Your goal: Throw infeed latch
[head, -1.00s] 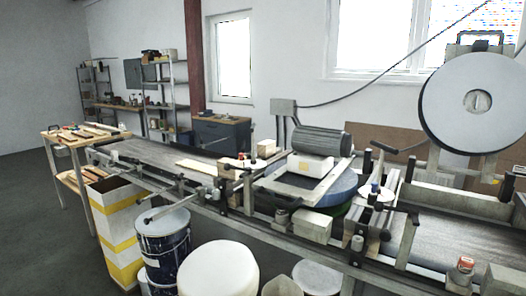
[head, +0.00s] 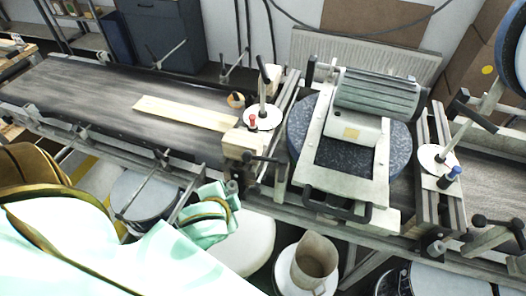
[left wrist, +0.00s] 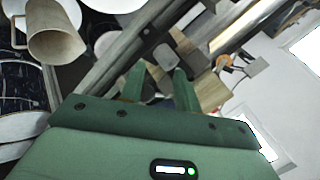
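On the infeed side, left of the round blue-grey table, a black-handled lever (head: 264,72) stands upright on a white disc (head: 263,117), with a red knob (head: 252,121) beside it. Below it, a black-knobbed handle (head: 247,158) sits on the clamp block (head: 240,143). I cannot tell which of these is the latch. My mint-green left gripper (head: 228,192) is at the conveyor's front edge, just below that block. In the left wrist view its two fingers (left wrist: 158,88) stand apart, with grey and wooden machine parts beyond them; no held thing shows. My right gripper is out of view.
A wooden board (head: 187,112) lies on the dark belt (head: 80,85). A motor-topped frame (head: 375,97) covers the round table. A beige mug (head: 315,262) and white drum lids stand below the front rail, close to my left arm. A blue-knobbed post (head: 452,175) stands right.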

